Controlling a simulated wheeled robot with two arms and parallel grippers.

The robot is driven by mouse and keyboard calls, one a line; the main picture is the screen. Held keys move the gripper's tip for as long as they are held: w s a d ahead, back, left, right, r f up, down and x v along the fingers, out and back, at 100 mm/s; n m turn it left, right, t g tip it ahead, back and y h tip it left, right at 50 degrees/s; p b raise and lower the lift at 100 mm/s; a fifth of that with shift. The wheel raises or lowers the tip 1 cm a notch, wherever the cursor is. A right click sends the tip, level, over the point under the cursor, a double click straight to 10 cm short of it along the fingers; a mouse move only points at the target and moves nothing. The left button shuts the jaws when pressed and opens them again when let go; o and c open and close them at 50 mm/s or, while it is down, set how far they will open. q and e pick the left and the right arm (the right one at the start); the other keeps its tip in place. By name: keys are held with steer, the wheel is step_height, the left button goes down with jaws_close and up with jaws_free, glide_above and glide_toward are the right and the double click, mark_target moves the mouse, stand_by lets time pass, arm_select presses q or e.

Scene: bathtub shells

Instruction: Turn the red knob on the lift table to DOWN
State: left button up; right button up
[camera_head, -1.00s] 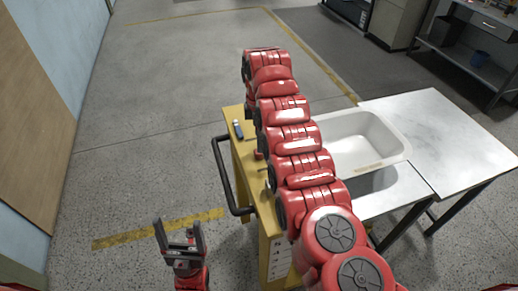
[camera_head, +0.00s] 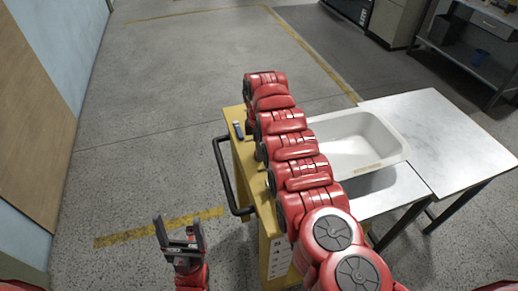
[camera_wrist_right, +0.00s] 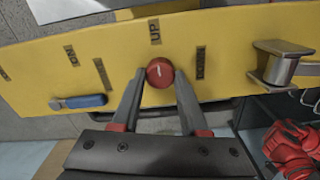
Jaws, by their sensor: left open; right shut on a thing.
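The red knob (camera_wrist_right: 160,72) sits on the yellow lift table panel (camera_wrist_right: 225,40) in the right wrist view. Its white mark points roughly toward the label that looks like UP (camera_wrist_right: 154,30). Another dark label (camera_wrist_right: 200,62), hard to read, is to the right of the knob. My right gripper (camera_wrist_right: 160,78) is shut on the knob, one finger at each side. In the head view my right arm hides the knob and that gripper; the yellow lift table (camera_head: 245,165) shows beside the arm. My left gripper (camera_head: 180,232) is open and empty, left of the table.
A black handle rail (camera_head: 225,175) runs along the table's left side. A blue-handled lever (camera_wrist_right: 80,102) and a metal fitting (camera_wrist_right: 280,62) flank the knob. A white tub (camera_head: 360,145) stands right of my right arm, beside a pale worktop (camera_head: 450,140). Floor at left is clear.

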jaws_close()
